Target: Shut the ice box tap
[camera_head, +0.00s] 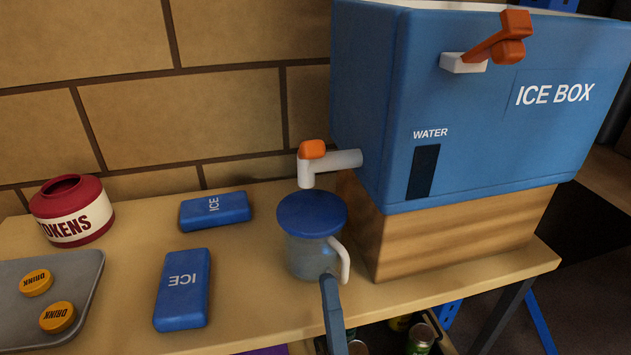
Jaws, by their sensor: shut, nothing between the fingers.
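The blue ice box (480,130) stands on a wooden block at the right of the bench. Its tap (335,161) is a pale pipe sticking out of the box's left side, with a short spout bent down and an orange cap-like lever (312,149) on top. I cannot tell from the lever whether the tap is open, and no stream shows. A clear jug (305,255) with a blue lid (312,213) and a white handle stands below the spout. The slim blue-grey tip of my gripper (331,290) reaches up from the bottom edge, in front of the jug, apart from the tap. It looks shut and empty.
Two blue ICE packs (214,210) (182,290), a red TOKENS jar (72,197) and a grey tray (75,320) lie left. A brick wall stands behind.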

